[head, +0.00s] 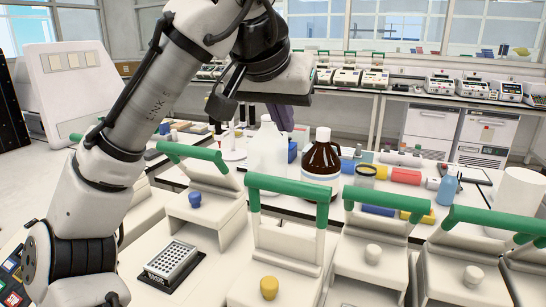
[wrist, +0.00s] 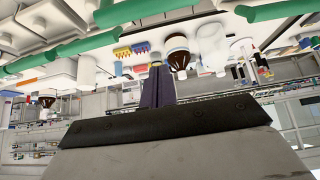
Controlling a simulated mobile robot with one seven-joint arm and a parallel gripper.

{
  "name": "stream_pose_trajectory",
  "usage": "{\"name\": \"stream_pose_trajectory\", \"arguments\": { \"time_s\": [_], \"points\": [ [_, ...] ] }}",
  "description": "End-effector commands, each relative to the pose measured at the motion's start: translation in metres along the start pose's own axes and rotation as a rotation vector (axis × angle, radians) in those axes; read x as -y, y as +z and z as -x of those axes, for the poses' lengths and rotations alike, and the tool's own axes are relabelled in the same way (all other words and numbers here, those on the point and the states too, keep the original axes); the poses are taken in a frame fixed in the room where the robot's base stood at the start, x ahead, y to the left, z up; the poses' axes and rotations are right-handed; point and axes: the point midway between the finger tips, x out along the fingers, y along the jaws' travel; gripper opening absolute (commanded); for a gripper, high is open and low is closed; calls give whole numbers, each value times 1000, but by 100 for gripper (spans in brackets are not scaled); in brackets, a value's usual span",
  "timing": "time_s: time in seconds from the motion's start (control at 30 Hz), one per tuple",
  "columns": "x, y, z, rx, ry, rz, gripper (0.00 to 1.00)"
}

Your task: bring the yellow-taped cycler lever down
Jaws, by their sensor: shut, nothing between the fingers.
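Several pale cyclers stand in a row in the head view, each with a green lever bar. I make out no yellow tape; the front-middle cycler (head: 240,291) carries a yellow knob (head: 269,288). Its green lever (head: 288,186) stands raised, with its lid tilted up behind the knob. In the wrist view my gripper's dark purple fingers (wrist: 156,68) are together and hold nothing. Green lever bars also show along the top of the wrist view, inverted.
A brown bottle (head: 321,163) and a white jug (head: 267,148) stand behind the levers. A cycler with a blue knob (head: 195,200) is on the left; cyclers with white knobs (head: 373,254) are on the right. A tube rack (head: 172,262) lies in front at left.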

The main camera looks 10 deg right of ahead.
Motion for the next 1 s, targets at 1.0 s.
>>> {"name": "stream_pose_trajectory", "arguments": {
  "time_s": [1.0],
  "points": [
    [1, 4, -98, 30, -9, -1, 0]
  ]
}}
